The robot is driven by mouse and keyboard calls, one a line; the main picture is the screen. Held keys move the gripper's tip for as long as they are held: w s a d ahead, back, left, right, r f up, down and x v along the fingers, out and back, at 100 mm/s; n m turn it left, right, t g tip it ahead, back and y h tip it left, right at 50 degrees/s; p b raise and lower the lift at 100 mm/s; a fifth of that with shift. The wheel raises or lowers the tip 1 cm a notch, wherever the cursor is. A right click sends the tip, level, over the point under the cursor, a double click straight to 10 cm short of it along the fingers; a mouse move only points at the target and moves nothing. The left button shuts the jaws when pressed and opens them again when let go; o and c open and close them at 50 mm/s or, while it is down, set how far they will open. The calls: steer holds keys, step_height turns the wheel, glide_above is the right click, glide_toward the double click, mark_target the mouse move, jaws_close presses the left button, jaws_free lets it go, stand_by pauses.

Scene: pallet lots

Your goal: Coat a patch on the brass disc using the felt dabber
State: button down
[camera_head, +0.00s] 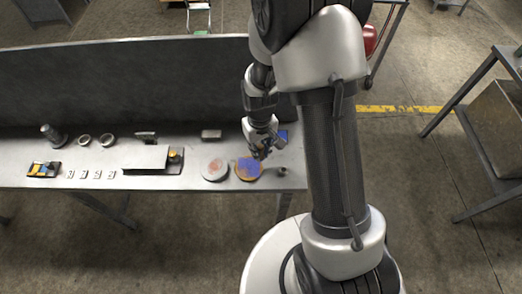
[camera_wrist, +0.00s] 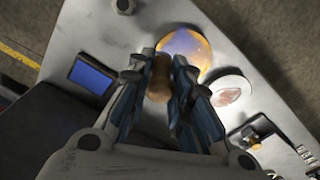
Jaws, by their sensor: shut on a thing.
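The brass disc (camera_head: 248,176) lies on the bench near its right end, with a blue-violet area over part of its face. In the wrist view the brass disc (camera_wrist: 184,42) sits just beyond my fingertips. My gripper (camera_head: 261,154) is over the disc's right side in the head view. In the wrist view my gripper (camera_wrist: 162,72) is shut on the tan felt dabber (camera_wrist: 159,80), whose body shows between the fingers. The dabber's tip is hidden, so I cannot tell whether it touches the disc. A blue pad (camera_wrist: 91,75) lies to the left in the wrist view.
A pale disc (camera_head: 214,170) with a reddish patch lies left of the brass disc. A small nut-like part (camera_head: 283,171) is at the right. A flat plate (camera_head: 145,157), rings and small blocks occupy the bench's left. A dark panel (camera_head: 120,85) rises behind.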

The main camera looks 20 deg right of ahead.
steer(key=shift+r+p, duration=0.75)
steer(key=shift+r, duration=0.5)
